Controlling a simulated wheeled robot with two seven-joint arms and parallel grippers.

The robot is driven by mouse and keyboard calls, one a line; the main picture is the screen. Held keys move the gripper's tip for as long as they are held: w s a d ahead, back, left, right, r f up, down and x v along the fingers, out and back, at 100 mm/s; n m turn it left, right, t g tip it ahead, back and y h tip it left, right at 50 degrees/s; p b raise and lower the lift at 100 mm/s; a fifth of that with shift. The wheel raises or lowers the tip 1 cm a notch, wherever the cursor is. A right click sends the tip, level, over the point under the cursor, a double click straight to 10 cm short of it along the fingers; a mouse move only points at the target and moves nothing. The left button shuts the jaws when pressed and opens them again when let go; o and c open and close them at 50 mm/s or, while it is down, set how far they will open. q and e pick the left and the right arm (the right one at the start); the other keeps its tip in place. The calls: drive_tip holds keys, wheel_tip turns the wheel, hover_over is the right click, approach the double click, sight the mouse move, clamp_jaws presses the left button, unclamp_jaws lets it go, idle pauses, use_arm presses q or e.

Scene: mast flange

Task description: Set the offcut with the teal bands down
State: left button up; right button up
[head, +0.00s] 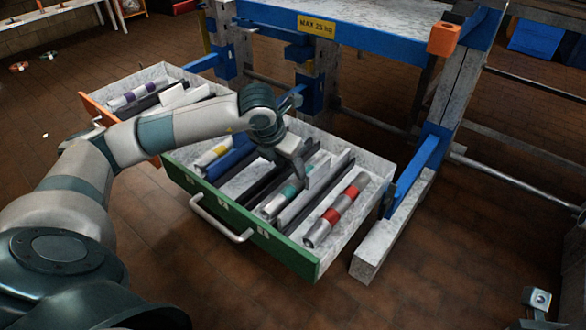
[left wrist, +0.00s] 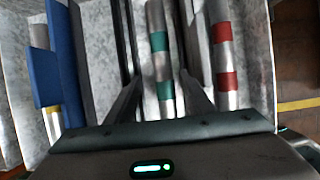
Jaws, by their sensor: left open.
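The offcut with the teal bands (head: 273,208), a silver round bar, lies lengthwise in a channel of the open green-fronted drawer (head: 245,222). In the left wrist view the same offcut (left wrist: 161,64) shows between the two dark fingers of my left gripper (left wrist: 163,95). The fingers are apart, one on each side, with visible gaps to the bar. In the head view my left gripper (head: 298,172) reaches down into the drawer over this offcut and hides part of it. My right gripper is not seen.
A red-banded offcut (head: 338,210) lies in the channel to the right, beyond a divider. A yellow-banded offcut (head: 212,156) and a blue piece lie to the left, a purple-banded offcut (head: 130,96) farther left. A blue-edged bench (head: 345,28) stands behind; its post is close to the drawer's right side.

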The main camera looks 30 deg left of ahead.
use_arm(q)
drive_tip(key=shift+p+v, duration=0.55)
drive_tip(key=shift+v, duration=1.6)
